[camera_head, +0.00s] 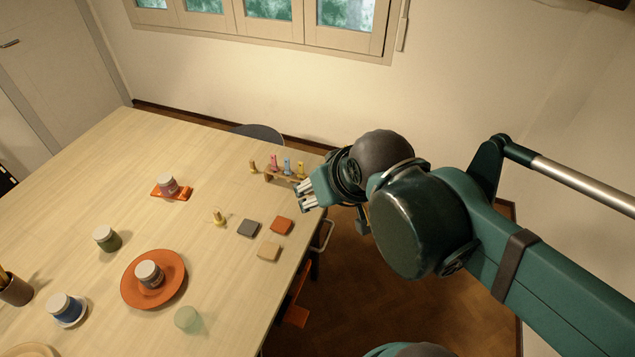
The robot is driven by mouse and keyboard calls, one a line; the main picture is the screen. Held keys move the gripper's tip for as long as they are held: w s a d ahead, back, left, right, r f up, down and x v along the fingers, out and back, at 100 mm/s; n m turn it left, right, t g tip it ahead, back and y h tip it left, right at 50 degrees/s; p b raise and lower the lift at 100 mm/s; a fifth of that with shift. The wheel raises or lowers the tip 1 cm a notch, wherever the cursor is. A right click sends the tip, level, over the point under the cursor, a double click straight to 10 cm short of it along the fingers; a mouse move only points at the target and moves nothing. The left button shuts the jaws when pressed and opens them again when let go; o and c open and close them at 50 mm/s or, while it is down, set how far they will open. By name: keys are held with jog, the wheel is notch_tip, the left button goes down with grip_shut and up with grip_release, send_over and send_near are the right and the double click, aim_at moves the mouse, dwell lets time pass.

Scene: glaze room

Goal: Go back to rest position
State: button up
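My gripper (305,194) is at the end of my teal arm, at the right edge of the wooden table (150,230). Its light fingertips point left over the table edge, just in front of a small wooden rack (284,175) with several coloured pegs. No held object shows between the fingers. The fingers are small here, and I cannot tell how far apart they are.
Orange, grey and tan tiles (268,250) lie near the right edge. An orange plate (170,296) bears a lidded jar (149,274). Other jars stand to the left. A dark chair (260,133) stands behind the table. Floor (365,300) shows on the right.

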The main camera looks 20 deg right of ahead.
jog(key=shift+f, duration=0.1)
notch_tip(320, 180, down, 8)
jog(key=b, duration=0.8)
dwell(0.9)
